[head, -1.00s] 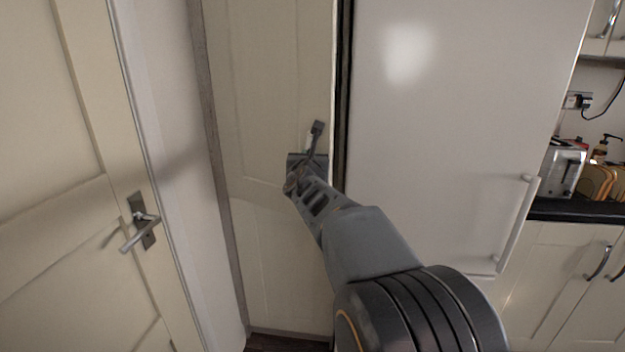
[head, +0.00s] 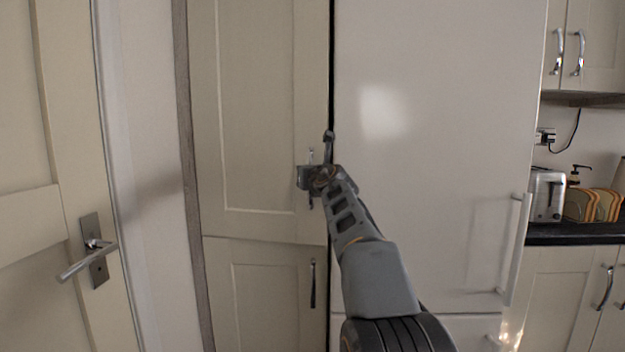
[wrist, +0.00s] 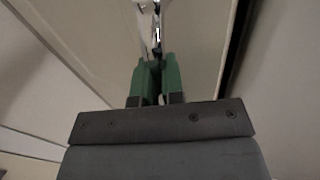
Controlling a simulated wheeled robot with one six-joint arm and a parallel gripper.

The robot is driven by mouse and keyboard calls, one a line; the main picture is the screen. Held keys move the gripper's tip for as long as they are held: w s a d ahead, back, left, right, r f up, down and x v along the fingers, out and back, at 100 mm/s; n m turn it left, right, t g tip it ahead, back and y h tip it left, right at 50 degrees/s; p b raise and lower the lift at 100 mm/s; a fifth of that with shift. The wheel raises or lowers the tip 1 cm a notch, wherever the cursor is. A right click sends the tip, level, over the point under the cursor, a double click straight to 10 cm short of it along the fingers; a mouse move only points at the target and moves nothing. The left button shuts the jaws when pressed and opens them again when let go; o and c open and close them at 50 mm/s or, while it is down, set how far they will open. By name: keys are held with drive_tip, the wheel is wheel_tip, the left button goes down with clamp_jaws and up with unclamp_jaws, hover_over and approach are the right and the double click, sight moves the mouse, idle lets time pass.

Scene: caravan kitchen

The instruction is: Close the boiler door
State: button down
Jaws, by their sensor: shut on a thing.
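The boiler door, which I take to be the tall cream upper cupboard door (head: 255,110), stands left of the fridge in the head view. It looks nearly flush with its surround, with a thin dark line along its right edge. Whether it is fully shut, I cannot tell. Its metal handle (head: 310,154) is partly hidden by my gripper (head: 312,176). In the wrist view, the green-padded fingers of my gripper (wrist: 157,75) are closed around the shiny handle (wrist: 149,22).
A lower cream door (head: 265,295) with its own handle (head: 313,283) is below. The white fridge (head: 430,150) stands close on the right. Another cream door (head: 35,120) with a lever handle (head: 88,262) is at the left. A toaster (head: 546,195) sits on the dark counter.

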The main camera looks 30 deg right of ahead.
idle(0.3)
drive_tip(key=c, duration=1.3)
unclamp_jaws()
drive_tip(key=shift+d, duration=0.1)
drive_tip(key=s+a+b, duration=0.1)
drive_tip(key=s+a, duration=0.1)
drive_tip(key=s, duration=1.1)
drive_tip(key=shift+s+a, duration=0.2)
drive_tip(key=shift+s, duration=0.1)
